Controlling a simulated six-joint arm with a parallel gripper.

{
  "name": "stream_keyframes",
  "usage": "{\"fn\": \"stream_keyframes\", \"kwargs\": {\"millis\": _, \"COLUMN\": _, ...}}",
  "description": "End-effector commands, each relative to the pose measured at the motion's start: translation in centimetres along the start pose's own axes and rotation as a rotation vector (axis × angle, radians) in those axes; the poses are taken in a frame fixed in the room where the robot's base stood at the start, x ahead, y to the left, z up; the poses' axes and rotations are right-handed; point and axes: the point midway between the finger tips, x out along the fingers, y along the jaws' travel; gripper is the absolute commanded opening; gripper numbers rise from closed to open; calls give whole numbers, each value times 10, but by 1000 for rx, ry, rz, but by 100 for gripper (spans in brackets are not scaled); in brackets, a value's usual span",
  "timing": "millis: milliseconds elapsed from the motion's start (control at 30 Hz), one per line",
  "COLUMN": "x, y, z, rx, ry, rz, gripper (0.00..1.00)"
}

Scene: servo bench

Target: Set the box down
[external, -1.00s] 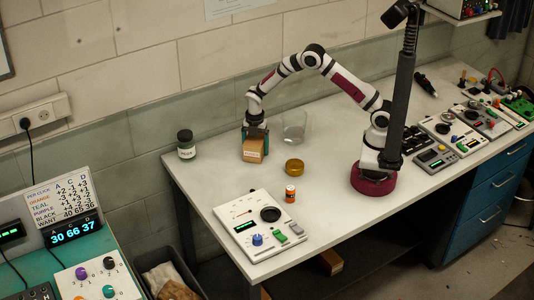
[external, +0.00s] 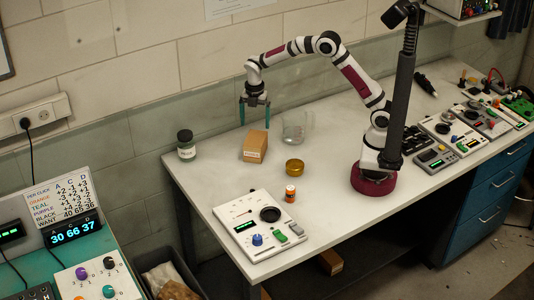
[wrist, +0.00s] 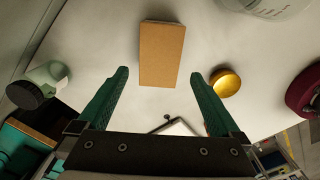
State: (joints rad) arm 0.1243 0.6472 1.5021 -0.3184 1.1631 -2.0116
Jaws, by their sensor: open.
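The box (external: 255,146) is a small brown cardboard box with a label on its front. It stands on the white bench, and in the wrist view its plain top (wrist: 162,54) shows just beyond my fingertips. My gripper (external: 255,103) has teal fingers and is above the box, clear of it. In the wrist view my gripper (wrist: 158,72) is open, with its fingers wide apart and nothing between them.
A dark-lidded jar (external: 186,145) stands left of the box. A clear glass beaker (external: 294,127) is to its right, with a yellow round lid (external: 294,166) nearby. An orange bottle (external: 290,193) and a control panel (external: 260,226) are nearer the front.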

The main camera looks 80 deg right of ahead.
Motion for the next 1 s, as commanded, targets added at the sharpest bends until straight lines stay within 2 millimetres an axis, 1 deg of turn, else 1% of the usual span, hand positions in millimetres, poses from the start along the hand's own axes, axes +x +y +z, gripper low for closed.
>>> {"fn": "stream_keyframes", "kwargs": {"millis": 67, "x": -5, "y": -3, "z": -2, "rx": 27, "ry": 2, "rz": 1, "gripper": 100}}
{"fn": "stream_keyframes", "kwargs": {"millis": 133, "x": -24, "y": -20, "z": -10, "rx": 152, "ry": 11, "rz": 2, "gripper": 100}}
{"fn": "stream_keyframes", "kwargs": {"millis": 167, "x": -37, "y": -33, "z": -15, "rx": 247, "ry": 18, "rz": 3, "gripper": 100}}
{"fn": "stream_keyframes", "kwargs": {"millis": 200, "x": -55, "y": -56, "z": -24, "rx": 405, "ry": 30, "rz": -2, "gripper": 100}}
{"fn": "stream_keyframes", "kwargs": {"millis": 267, "x": -81, "y": -101, "z": -39, "rx": 687, "ry": 50, "rz": -15, "gripper": 100}}
{"fn": "stream_keyframes", "kwargs": {"millis": 300, "x": -94, "y": -134, "z": -48, "rx": 885, "ry": 62, "rz": -28, "gripper": 100}}
{"fn": "stream_keyframes", "kwargs": {"millis": 333, "x": -101, "y": -159, "z": -56, "rx": 1036, "ry": 71, "rz": -41, "gripper": 100}}
{"fn": "stream_keyframes", "kwargs": {"millis": 367, "x": -106, "y": -184, "z": -62, "rx": 1181, "ry": 78, "rz": -54, "gripper": 100}}
{"fn": "stream_keyframes", "kwargs": {"millis": 400, "x": -108, "y": -216, "z": -69, "rx": 1365, "ry": 84, "rz": -76, "gripper": 100}}
{"fn": "stream_keyframes", "kwargs": {"millis": 500, "x": -103, "y": -279, "z": -83, "rx": 1744, "ry": 89, "rz": -127, "gripper": 100}}
{"fn": "stream_keyframes", "kwargs": {"millis": 567, "x": -98, "y": -303, "z": -87, "rx": 1896, "ry": 85, "rz": -152, "gripper": 100}}
{"fn": "stream_keyframes", "kwargs": {"millis": 600, "x": -94, "y": -313, "z": -89, "rx": 1966, "ry": 82, "rz": -164, "gripper": 100}}
{"fn": "stream_keyframes", "kwargs": {"millis": 633, "x": -92, "y": -319, "z": -90, "rx": 2002, "ry": 80, "rz": -170, "gripper": 100}}
{"fn": "stream_keyframes", "kwargs": {"millis": 700, "x": -90, "y": -325, "z": -91, "rx": 2047, "ry": 76, "rz": -178, "gripper": 100}}
{"fn": "stream_keyframes", "kwargs": {"millis": 1000, "x": -90, "y": -324, "z": -91, "rx": 2050, "ry": 76, "rz": -178, "gripper": 100}}
